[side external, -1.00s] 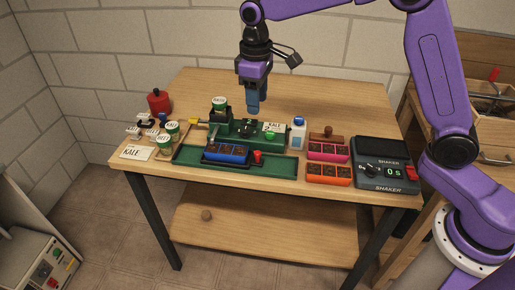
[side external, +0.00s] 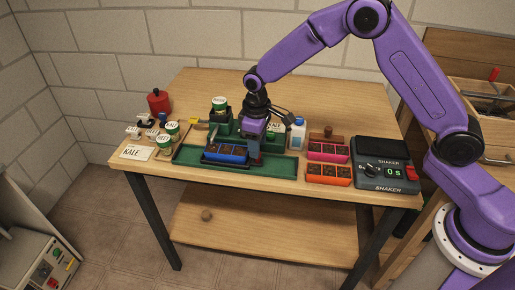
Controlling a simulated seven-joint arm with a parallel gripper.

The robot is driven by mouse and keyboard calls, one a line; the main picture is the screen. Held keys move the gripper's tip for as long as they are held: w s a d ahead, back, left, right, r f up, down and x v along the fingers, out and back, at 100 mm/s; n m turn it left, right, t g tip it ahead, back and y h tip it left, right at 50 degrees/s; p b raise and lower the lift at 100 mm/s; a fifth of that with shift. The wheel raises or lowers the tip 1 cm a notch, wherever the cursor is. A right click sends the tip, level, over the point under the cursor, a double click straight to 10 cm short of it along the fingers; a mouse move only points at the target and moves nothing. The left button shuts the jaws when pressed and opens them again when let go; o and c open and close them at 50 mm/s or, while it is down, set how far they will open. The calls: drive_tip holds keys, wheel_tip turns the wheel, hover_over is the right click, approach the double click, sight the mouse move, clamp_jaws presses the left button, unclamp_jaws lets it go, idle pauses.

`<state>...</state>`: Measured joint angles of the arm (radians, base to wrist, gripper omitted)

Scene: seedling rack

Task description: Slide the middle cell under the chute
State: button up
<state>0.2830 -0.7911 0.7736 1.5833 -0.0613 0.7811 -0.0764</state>
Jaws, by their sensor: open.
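The blue seedling rack (side external: 224,154), a row of soil-filled cells, sits in the long green tray (side external: 190,162) at the front of the table. Behind it stands the dark green dispenser (side external: 221,122) with a lidded cup (side external: 219,103) on top. The chute cannot be made out clearly at this size. My gripper (side external: 255,160) is open and low at the right end of the blue rack, fingers pointing down. It covers most of the red knob there, and whether the fingers touch it cannot be told.
Pink (side external: 328,152) and orange (side external: 328,174) cell racks stand at the right, beside the dark shaker unit (side external: 386,176). A white bottle (side external: 298,133) is just right of my gripper. Seed cups (side external: 164,145) and a KALE card (side external: 138,152) are at the left.

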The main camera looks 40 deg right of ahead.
sight(244, 151)
drive_tip(key=shift+f, duration=1.2)
clamp_jaws()
drive_tip(key=shift+w+a, duration=1.4)
drive_tip(key=shift+w, duration=0.1)
unclamp_jaws()
drive_tip(key=shift+r, duration=0.1)
wheel_tip(244, 151, up, 17)
drive_tip(key=shift+s+a+r, duration=0.15)
drive_tip(key=shift+s+a, duration=0.1)
drive_tip(key=shift+a, duration=0.05)
drive_tip(key=shift+s, duration=0.1)
